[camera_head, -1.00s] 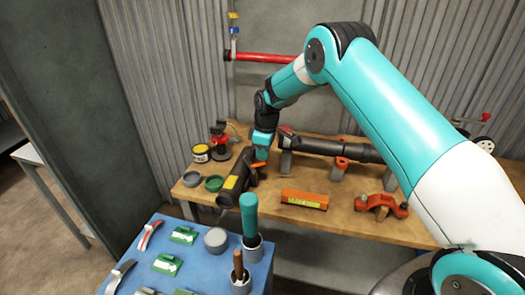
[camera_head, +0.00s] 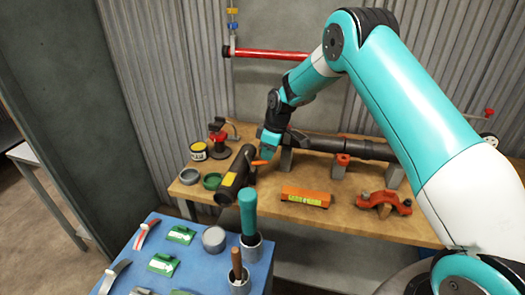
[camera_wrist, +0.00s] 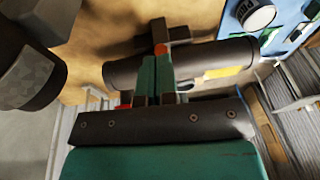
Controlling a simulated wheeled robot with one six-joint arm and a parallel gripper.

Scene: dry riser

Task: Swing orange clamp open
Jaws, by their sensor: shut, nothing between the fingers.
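A small orange lever (camera_head: 260,162) sticks out at the upper end of a short dark pipe with a yellow label (camera_head: 229,179). In the wrist view its round orange-red end (camera_wrist: 160,49) shows on a dark block, just beyond my fingertips. My gripper (camera_head: 267,151) is over this spot, its green fingers together and empty in the wrist view (camera_wrist: 157,62). I cannot tell whether the fingers touch the lever. The labelled pipe (camera_wrist: 185,66) passes behind them. A separate orange-red clamp (camera_head: 384,201) lies at the table's right, apart from my gripper.
An orange level-like block (camera_head: 305,196) lies on the wooden table (camera_head: 335,222). A long dark pipe (camera_head: 350,147) rests on supports behind. Green and grey cups stand left. The blue bench (camera_head: 205,262) in front carries tools, including a tall teal-handled one (camera_head: 248,210).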

